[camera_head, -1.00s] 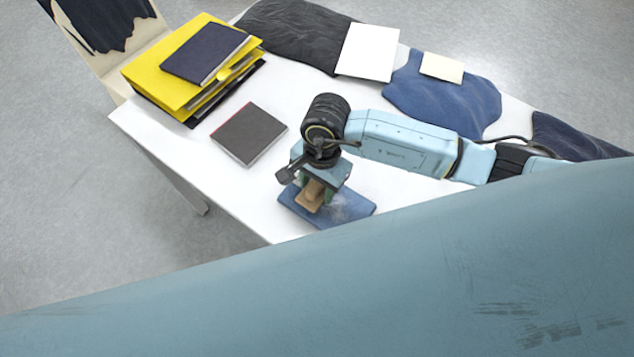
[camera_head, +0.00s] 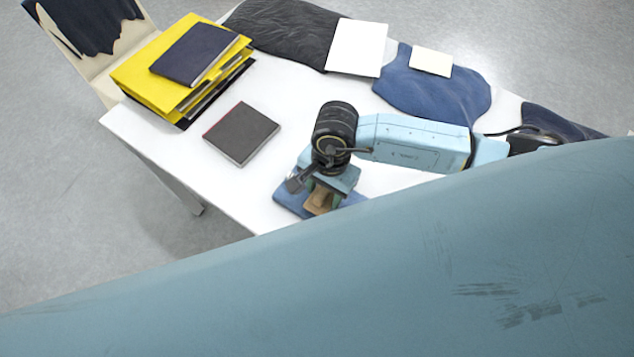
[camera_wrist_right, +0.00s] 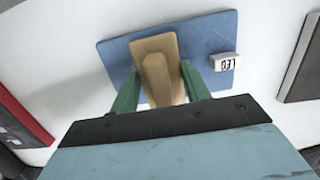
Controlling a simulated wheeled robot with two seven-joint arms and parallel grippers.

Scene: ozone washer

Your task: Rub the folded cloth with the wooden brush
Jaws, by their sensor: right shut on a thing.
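The folded blue cloth (camera_head: 289,199) lies on the white table, partly hidden by my right gripper and my own pale blue body part in the head view. It shows more fully in the right wrist view (camera_wrist_right: 112,50). The wooden brush (camera_head: 320,201) is over the cloth; its tan back and handle show in the right wrist view (camera_wrist_right: 157,66). My right gripper (camera_wrist_right: 160,86) is shut on the brush, with a green finger on each side. Whether the bristles touch the cloth is hidden. My left gripper is not in view.
A small white block with black letters (camera_wrist_right: 224,62) sits on the cloth's right part. A dark grey book (camera_head: 241,134) lies left of my right gripper. Yellow binders (camera_head: 150,82) with a navy book (camera_head: 194,53) are at the back left. Blue fabric (camera_head: 432,90) and white paper (camera_head: 356,48) lie behind.

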